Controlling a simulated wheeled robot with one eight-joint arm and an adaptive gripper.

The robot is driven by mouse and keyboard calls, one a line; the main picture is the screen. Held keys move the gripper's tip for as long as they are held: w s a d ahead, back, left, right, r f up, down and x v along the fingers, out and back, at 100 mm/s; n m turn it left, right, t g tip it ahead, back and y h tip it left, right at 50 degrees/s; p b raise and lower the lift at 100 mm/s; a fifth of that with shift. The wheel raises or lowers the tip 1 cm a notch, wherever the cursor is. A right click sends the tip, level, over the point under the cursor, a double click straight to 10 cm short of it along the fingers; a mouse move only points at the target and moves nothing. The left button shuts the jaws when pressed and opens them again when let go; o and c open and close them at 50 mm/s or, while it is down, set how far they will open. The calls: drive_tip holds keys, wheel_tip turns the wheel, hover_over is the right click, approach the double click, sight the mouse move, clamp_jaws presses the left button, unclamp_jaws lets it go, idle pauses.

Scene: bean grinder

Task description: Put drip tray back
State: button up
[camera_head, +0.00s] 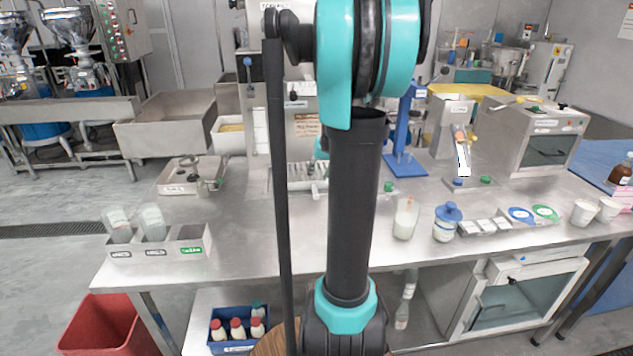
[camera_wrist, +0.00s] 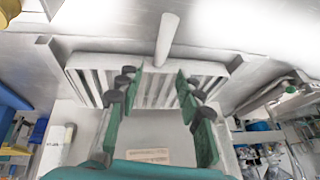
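The drip tray is a pale metal tray with dark slots. In the wrist view the tray (camera_wrist: 88,85) lies across the upper middle, with a round white handle (camera_wrist: 167,38) pointing up the picture. In the head view part of the tray (camera_head: 298,172) shows at the foot of the steel machine (camera_head: 306,124), left of my arm. I cannot tell whether it is fully seated. My gripper (camera_wrist: 156,78) has its two green-padded fingers apart, over the slats, with nothing visibly held between them. In the head view my arm hides most of the gripper.
A blue stand (camera_head: 404,130) is close right of the machine. The front left counter is mostly clear beyond the bins (camera_head: 160,248).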

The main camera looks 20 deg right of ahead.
drive_tip(key=shift+v, duration=2.55)
